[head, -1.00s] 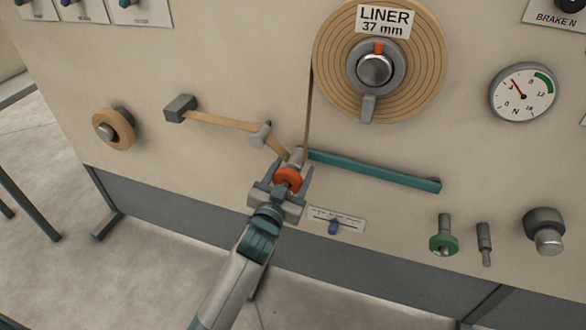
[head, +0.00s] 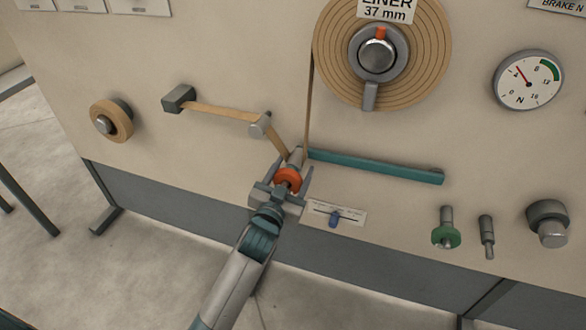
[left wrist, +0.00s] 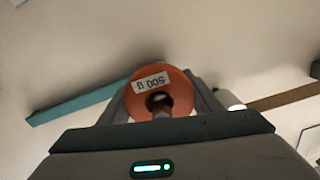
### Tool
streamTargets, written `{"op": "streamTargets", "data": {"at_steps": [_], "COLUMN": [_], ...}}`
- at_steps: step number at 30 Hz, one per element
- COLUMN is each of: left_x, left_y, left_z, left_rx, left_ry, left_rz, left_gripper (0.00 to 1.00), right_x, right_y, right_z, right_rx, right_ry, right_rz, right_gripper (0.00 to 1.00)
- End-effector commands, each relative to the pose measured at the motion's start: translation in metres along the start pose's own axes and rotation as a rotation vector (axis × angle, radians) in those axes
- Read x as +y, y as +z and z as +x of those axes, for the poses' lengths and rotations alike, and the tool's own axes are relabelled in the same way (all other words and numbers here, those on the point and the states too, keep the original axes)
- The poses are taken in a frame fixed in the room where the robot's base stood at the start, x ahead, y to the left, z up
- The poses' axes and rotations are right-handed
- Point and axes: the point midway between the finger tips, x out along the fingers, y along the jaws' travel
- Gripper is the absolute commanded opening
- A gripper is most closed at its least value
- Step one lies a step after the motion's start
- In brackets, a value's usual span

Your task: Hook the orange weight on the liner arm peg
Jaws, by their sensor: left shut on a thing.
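The orange weight (head: 288,180) is a ring-shaped disc held between the fingers of my left gripper (head: 290,175), close to the panel at the left end of the teal liner arm (head: 375,167). In the left wrist view the weight (left wrist: 175,92) shows a "500 g" label, upside down, and a central hole. A short rod (left wrist: 162,109) shows at the hole; I cannot tell if it is the peg or passes through. My left gripper is shut on the weight. The liner arm's left end is partly hidden behind the gripper. My right gripper is not in view.
The liner roll (head: 428,60) is above, and its brown strip (head: 309,110) runs down near the gripper. A grey roller (head: 261,124) is up and left. A slider plate (head: 337,214) is close below right. A green-ringed knob (head: 446,236) and gauge (head: 527,79) are farther right.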

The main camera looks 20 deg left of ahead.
Motion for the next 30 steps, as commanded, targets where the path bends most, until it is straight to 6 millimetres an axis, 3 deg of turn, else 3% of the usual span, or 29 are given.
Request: {"op": "streamTargets", "data": {"at_steps": [28,29,30], "left_x": [0.007,0.006,0.006], "left_y": [0.03,0.03,0.029], "left_z": [0.0,0.0,0.0], "left_rx": [0.001,0.001,0.001], "left_ry": [0.0,0.0,0.0], "left_rz": [-0.001,-0.001,0.0], "left_gripper": [0.03,0.6,0.7], "right_x": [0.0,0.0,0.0], "right_y": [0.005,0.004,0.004], "right_z": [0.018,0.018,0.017], "right_rx": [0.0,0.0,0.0], "right_ry": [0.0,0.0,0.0], "right_rz": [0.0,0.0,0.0], "right_gripper": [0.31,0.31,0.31]}}
